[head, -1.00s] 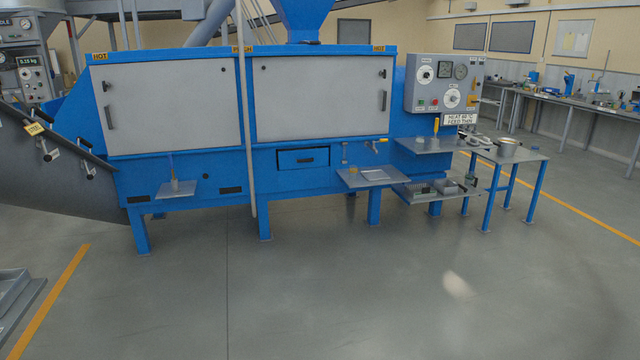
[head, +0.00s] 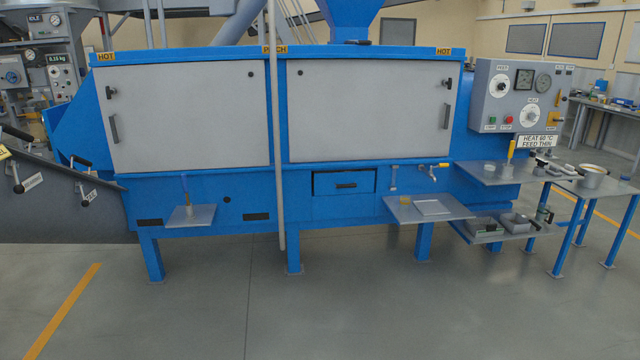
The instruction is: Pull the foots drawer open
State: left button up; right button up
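The foots drawer appears to be the small blue drawer (head: 344,181) with a dark handle slot, set low in the front of the blue machine (head: 230,184). It looks shut, its face about flush with the frame around it. It sits below the right grey door and just right of a grey vertical pole. Neither of my grippers shows in the head view.
The grey pole (head: 274,130) stands left of the drawer. A control panel (head: 522,95) and a side table (head: 606,184) are at right. The floor in front is clear.

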aim_at(360, 181)
jog(key=i+z, duration=0.25)
jog(key=i, duration=0.5)
jog(key=i+j+z, duration=0.1)
jog(key=i+z, duration=0.15)
jog(key=i, duration=0.5)
jog(key=i+z, duration=0.1)
jog(key=i, duration=0.65)
jog(key=i+z, duration=0.15)
jog(key=i, duration=0.6)
jog(key=i+j+z, duration=0.1)
jog(key=i, duration=0.7)
